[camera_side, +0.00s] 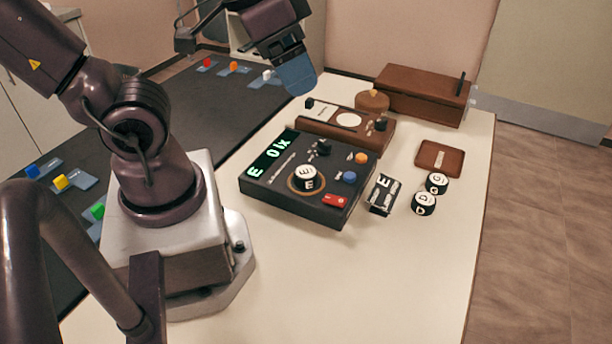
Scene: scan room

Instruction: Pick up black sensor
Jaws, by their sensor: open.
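A small black block with a white letter E (383,194) sits on the pale table, just right of the dark console. Two black round pieces with white tops stand to its right, one marked G (437,183) and one marked D (424,204). I cannot tell for sure which of these is the black sensor. My gripper (297,75) is at the top of the picture, with a blue-grey finger pointing down. It is open and well apart from these black pieces, up and to their left. Nothing shows held in it.
The dark console (300,203) has a green display, a dial and coloured buttons. Behind it are a brown panel (365,143) and a long brown box (420,95). A brown square tray (424,160) lies near the right edge. The table front is clear.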

